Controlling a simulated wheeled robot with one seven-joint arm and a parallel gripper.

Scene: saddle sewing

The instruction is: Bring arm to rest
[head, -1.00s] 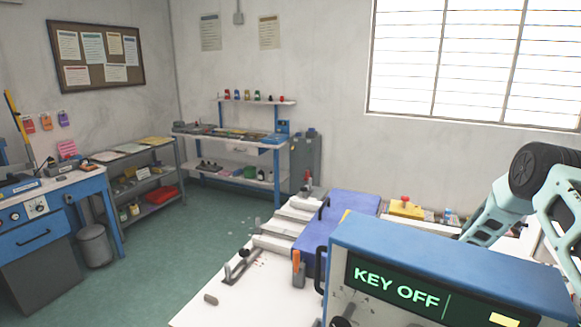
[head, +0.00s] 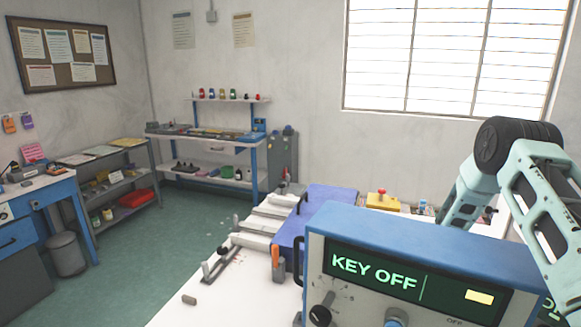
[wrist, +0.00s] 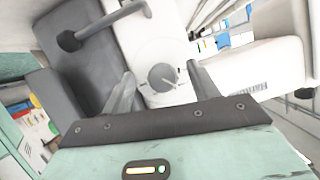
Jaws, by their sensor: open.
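My arm (head: 535,190) stands bent at the right side of the head view, with its black joint high. Its gripper end is hidden or outside that view. In the wrist view, my gripper (wrist: 164,85) is open, its two grey fingers spread apart. A round grey knob (wrist: 162,77) on a white machine body (wrist: 165,25) shows between the fingers. I cannot tell how far the fingers are from it. Nothing is held. The blue-topped control box (head: 420,248) in the head view has a display reading KEY OFF (head: 375,271).
A white worktable (head: 190,318) carries a blue block (head: 325,198), an orange-handled tool (head: 277,258) and a yellow box with a red button (head: 382,201). Shelves (head: 210,173) and a blue bench (head: 45,215) stand beyond.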

